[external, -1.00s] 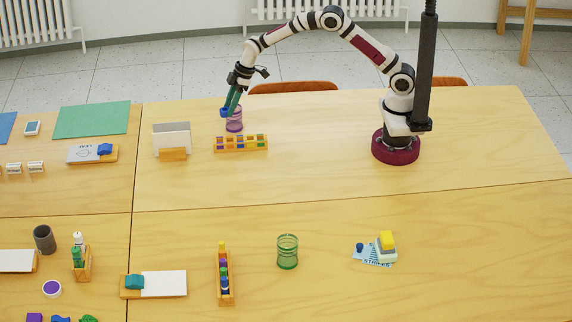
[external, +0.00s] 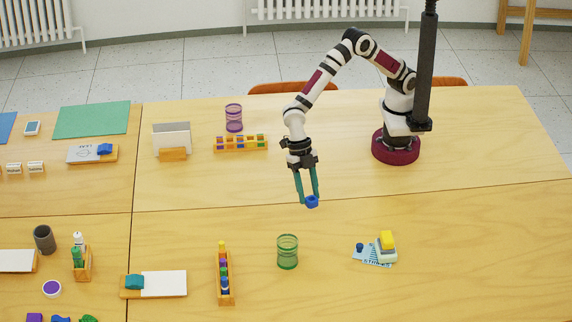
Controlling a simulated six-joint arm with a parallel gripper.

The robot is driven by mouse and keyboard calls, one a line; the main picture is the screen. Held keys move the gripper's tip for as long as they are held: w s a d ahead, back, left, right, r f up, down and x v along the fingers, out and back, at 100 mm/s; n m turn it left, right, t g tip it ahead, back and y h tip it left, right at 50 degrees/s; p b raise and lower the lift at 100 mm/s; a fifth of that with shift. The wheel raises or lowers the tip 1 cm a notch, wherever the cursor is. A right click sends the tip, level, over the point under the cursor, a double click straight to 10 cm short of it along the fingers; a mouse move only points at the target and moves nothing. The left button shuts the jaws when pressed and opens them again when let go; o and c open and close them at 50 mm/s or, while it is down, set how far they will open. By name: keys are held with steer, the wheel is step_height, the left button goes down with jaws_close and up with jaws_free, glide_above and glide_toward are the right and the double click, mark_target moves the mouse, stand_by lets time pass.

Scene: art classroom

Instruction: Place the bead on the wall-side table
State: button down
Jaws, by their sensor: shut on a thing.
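My gripper (external: 308,188) points down with its teal fingers shut on a blue bead (external: 312,201). It holds the bead in the air, near the seam between the two tables in the picture; its exact height and which table lies under it are hard to tell. The wall-side table (external: 320,125) is the far one, on the radiator side, and carries my arm's base. The near table (external: 460,240) lies in front of it.
On the wall-side table stand a purple jar (external: 234,118), a bead tray (external: 241,143) and a card holder (external: 172,142). The wall-side table is clear between bead tray and base.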

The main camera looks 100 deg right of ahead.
steer(key=s+a+f, duration=0.1)
steer(key=a, duration=0.1)
steer(key=s+a+f, duration=0.1)
steer(key=a+f, duration=0.1)
steer(key=a, duration=0.1)
steer(key=a+f, duration=0.2)
steer(key=shift+s+a, duration=0.15)
steer(key=shift+s, duration=0.25)
step_height(320, 180, down, 4)
steer(key=shift+c, duration=2.2)
jaws_free()
